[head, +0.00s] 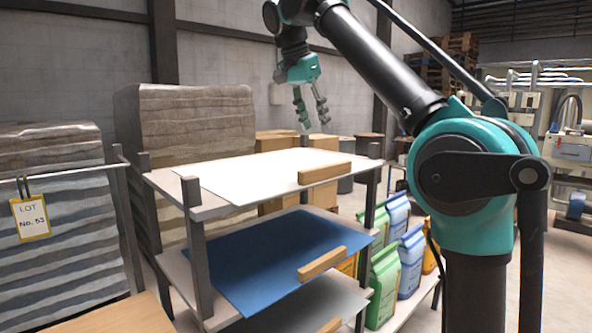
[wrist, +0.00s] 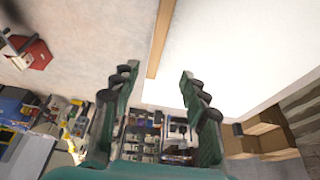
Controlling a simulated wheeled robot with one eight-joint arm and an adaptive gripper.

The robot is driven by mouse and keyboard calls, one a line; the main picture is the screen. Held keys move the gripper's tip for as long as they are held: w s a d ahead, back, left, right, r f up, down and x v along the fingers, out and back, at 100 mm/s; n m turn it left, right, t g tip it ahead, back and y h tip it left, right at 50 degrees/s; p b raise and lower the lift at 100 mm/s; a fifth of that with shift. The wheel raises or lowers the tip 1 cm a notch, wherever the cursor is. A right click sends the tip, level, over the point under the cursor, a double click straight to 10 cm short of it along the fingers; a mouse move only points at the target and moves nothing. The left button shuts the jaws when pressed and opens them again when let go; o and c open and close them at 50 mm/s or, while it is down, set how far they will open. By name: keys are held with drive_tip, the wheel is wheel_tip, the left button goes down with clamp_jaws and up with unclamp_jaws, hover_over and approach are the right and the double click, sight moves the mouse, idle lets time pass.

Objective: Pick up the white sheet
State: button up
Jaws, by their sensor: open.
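The white sheet (head: 262,174) lies flat on the top shelf of a rack in the head view, with a wooden block (head: 324,173) on its front right edge. In the wrist view the white sheet (wrist: 235,45) fills the upper right, with the wooden block (wrist: 160,38) along its left edge. My gripper (head: 311,112) is open and empty, above the far right end of the top shelf. In the wrist view its two fingers (wrist: 158,82) stand apart with nothing between them.
A blue sheet (head: 285,255) with a wooden block lies on the shelf below, and a grey sheet (head: 318,303) lower still. Rack posts (head: 197,240) rise at the corners. Colourful sacks (head: 410,259) stand right of the rack. A tag (head: 31,217) hangs at left.

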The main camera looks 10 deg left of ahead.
sight(326, 165)
drive_tip(key=x, duration=0.8)
drive_tip(key=shift+f, duration=0.1)
drive_tip(key=shift+s+x, duration=0.15)
drive_tip(key=shift+x, duration=1.15)
drive_tip(key=shift+s+x, duration=0.1)
drive_tip(key=shift+x, duration=1.2)
drive_tip(key=shift+d+f, duration=0.1)
clamp_jaws()
